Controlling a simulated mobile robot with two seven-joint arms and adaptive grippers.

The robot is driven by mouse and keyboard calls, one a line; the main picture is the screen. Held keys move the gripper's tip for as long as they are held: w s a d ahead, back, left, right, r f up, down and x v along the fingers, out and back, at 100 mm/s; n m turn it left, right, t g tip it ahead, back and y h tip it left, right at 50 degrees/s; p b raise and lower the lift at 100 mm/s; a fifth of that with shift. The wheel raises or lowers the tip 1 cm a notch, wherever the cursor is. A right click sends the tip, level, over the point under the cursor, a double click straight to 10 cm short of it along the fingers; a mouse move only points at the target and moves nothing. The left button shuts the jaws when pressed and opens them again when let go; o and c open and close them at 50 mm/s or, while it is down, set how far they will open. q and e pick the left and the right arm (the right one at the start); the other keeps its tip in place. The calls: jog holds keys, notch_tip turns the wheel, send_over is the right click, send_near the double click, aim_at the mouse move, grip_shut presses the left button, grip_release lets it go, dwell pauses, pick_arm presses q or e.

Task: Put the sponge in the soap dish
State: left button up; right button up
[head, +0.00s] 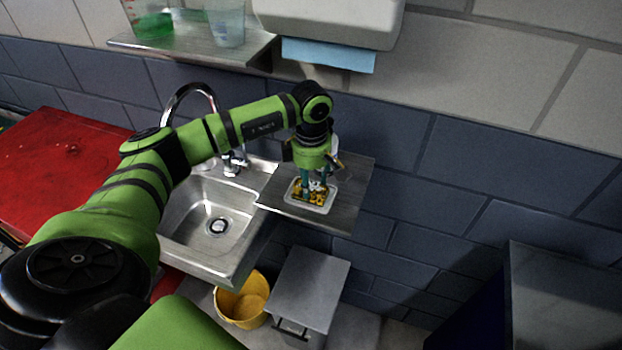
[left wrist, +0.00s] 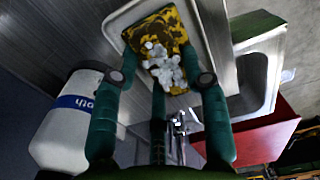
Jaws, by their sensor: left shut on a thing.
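The sponge (head: 297,191) is yellow with dark blotches and sits within the rim of the white soap dish (head: 313,208) on the small shelf right of the sink. In the left wrist view the sponge (left wrist: 155,27) lies inside the dish (left wrist: 118,21), with white foam-like lumps on it. My left gripper (head: 314,184) points down over the dish, its fingers (left wrist: 160,62) closed around the sponge. The fingers hide part of the sponge, and I cannot tell whether it rests on the dish floor. My right gripper is not in view.
A white bottle with a blue label (left wrist: 72,125) stands close beside the gripper. The metal sink (head: 190,215) and faucet (head: 188,92) are left of the shelf (head: 345,190). A paper dispenser (head: 330,22) hangs above. A yellow bucket (head: 243,300) stands below.

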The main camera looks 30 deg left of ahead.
aim_at(311, 183)
pick_arm(q)
jog(key=o, duration=0.9)
jog(key=shift+o, duration=0.2)
jog(key=shift+r+p, duration=0.25)
jog(key=shift+p, duration=0.05)
notch_tip(311, 183, up, 6)
jog(key=b, duration=0.3)
jog(key=shift+r, duration=0.65)
jog(key=shift+f, duration=0.1)
